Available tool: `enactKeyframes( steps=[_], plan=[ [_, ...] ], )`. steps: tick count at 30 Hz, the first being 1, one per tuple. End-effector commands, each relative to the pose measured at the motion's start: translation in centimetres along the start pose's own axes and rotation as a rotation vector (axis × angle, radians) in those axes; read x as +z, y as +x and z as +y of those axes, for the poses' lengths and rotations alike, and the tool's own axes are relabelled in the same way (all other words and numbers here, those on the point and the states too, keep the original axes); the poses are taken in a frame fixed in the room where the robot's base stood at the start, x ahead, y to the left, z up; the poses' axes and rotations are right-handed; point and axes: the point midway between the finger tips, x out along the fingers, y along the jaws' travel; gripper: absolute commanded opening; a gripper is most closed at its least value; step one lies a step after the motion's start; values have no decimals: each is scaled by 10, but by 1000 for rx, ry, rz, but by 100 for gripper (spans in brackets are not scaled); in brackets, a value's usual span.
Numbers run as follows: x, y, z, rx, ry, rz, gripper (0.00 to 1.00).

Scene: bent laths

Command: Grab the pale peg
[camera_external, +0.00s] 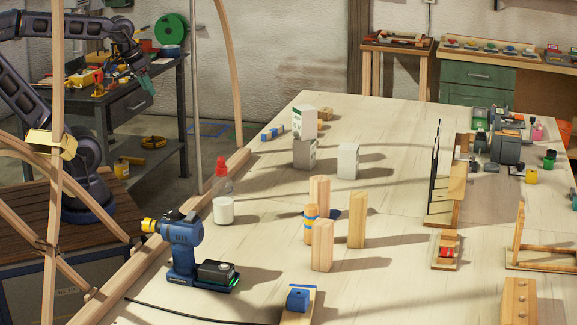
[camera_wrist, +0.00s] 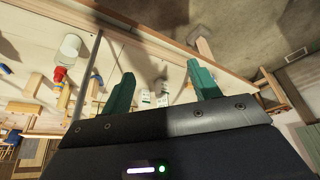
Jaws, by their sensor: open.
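In the external view several upright pale wooden pieces stand close together mid-table. One is a round peg (camera_external: 308,226) with an orange top and a blue band. Around it stand a rear block (camera_external: 319,192), a right block (camera_external: 357,222) and a front block (camera_external: 322,250). I cannot tell for certain which is the pale peg; the round one looks most like a peg. My gripper (camera_external: 143,82) is at the upper left, off the table and far from the pieces. In the wrist view my gripper (camera_wrist: 160,82) shows two green fingers spread apart with nothing held.
A red-capped bottle (camera_external: 223,195) and a blue drill (camera_external: 198,250) stand left of the pieces. Boxes (camera_external: 304,135) are behind them. A wooden rack (camera_external: 446,200) stands to the right. Curved laths (camera_external: 54,200) rise at the left, in front of my arm.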

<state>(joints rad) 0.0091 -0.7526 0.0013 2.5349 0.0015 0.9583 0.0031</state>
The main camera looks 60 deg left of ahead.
Motion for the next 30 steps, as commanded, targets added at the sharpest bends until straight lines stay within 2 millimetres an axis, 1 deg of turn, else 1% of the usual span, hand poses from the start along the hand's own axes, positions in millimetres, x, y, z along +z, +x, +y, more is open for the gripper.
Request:
enactKeyframes(
  steps=[2, 4, 8, 9, 11, 12, 17, 18, 20, 21, 25, 30],
  plan=[
    [-4, -1, 8, 7, 42, -1, 61],
    [-10, -2, 22, 19, 112, 0, 61],
    [-23, -5, 61, 52, 299, 2, 61],
    [-26, -7, 75, 63, 363, 4, 61],
    [-29, -9, 96, 81, 457, 7, 61],
    [-31, -11, 111, 94, 519, 10, 61],
    [-31, -19, 171, 145, 766, 24, 61],
    [-31, -21, 186, 159, 822, 28, 61],
    [-31, -23, 209, 181, 899, 32, 61],
    [-33, -23, 224, 196, 942, 36, 61],
    [-46, -17, 263, 233, 1004, 40, 61],
    [-71, 3, 303, 265, 996, 36, 61]
  ],
)
